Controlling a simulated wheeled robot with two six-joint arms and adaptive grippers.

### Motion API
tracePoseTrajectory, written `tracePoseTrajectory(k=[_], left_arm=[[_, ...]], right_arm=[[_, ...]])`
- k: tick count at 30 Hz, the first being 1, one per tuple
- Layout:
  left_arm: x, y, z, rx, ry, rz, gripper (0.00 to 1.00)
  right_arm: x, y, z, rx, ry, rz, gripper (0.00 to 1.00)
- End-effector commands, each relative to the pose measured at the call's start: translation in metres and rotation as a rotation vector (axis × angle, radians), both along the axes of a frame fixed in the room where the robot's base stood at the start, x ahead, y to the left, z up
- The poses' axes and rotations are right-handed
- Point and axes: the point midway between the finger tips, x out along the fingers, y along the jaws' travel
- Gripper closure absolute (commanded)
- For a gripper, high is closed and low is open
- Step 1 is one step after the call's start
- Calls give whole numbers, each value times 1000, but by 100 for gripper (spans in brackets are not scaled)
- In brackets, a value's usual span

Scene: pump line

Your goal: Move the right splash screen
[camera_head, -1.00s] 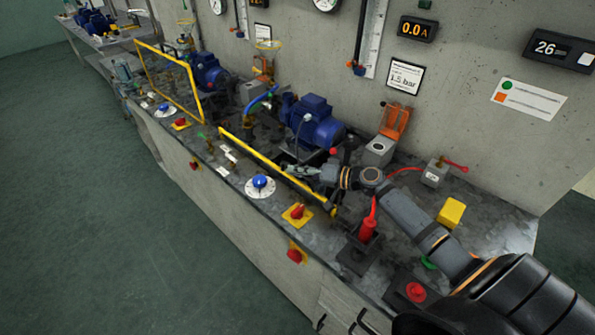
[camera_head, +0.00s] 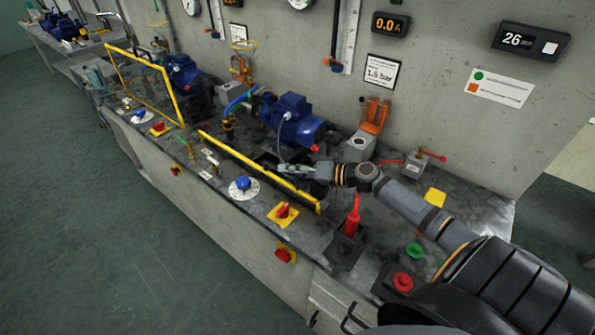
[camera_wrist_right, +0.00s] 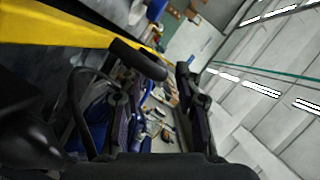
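The right splash screen (camera_head: 262,172) shows in the head view as a long yellow-edged bar along the bench front, before the right blue pump (camera_head: 290,120). Its panel can hardly be made out. My right gripper (camera_head: 284,168) is just behind and above the bar, pointing left; contact cannot be told. In the right wrist view the gripper (camera_wrist_right: 155,105) has its fingers apart. A yellow edge (camera_wrist_right: 60,24) runs across the upper left, with a short black bar (camera_wrist_right: 138,59) by the left fingertip. My left gripper is in neither view.
The left splash screen (camera_head: 146,87) stands upright with a yellow frame. The wall closes the back; floor lies in front.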

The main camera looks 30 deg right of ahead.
Motion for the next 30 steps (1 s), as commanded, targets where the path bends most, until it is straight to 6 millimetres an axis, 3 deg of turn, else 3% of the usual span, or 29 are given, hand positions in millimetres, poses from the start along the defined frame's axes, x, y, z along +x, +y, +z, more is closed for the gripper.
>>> tracePoseTrajectory(k=[9,25,28,30], left_arm=[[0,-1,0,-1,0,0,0],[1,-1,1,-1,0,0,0],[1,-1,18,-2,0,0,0],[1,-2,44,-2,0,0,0]], right_arm=[[-28,-21,7,-4,1,3,66],[-32,-26,10,0,0,-1,66],[-32,-24,29,-12,-12,11,66],[-31,-21,55,-39,-35,39,66]])
